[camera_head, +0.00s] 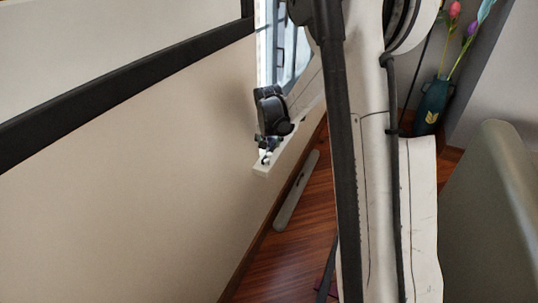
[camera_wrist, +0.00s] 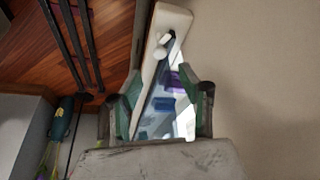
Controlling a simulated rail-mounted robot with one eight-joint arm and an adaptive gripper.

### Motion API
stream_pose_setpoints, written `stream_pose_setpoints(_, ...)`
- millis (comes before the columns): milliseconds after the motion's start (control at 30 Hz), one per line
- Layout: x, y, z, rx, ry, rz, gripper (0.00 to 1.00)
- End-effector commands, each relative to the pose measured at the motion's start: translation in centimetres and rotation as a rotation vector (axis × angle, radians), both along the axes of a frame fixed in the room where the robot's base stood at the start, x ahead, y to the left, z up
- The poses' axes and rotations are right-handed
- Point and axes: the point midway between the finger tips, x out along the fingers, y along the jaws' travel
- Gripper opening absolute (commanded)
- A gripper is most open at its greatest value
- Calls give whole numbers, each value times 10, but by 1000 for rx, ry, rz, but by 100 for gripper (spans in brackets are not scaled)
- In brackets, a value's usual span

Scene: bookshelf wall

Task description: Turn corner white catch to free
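The white catch (camera_wrist: 162,44) is a small pale lever in the corner of a white frame (camera_wrist: 175,18), near the top of the wrist view. My gripper (camera_wrist: 160,80) is open, with one green-lined finger on each side of the frame's glassy inner part. The catch lies beyond the fingertips, and nothing shows between the fingers in contact with them. In the head view my gripper (camera_head: 268,146) is small and dark at the end of the white frame (camera_head: 262,169). The catch cannot be made out clearly there.
A beige wall (camera_head: 150,150) fills the left side of the head view. A reddish wood floor (camera_head: 300,240) lies below. A dark vase (camera_head: 431,105) with flowers stands right of my arm. A grey rounded chair or sofa back (camera_head: 490,210) is at the right edge.

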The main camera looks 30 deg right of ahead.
Motion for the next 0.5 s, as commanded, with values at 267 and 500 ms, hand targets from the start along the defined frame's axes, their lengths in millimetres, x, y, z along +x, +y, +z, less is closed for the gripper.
stream_pose_setpoints(267, 17, -10, -47, 0, 0, 0, 38)
stream_pose_setpoints(500, 24, -14, -67, 0, 0, 1, 38)
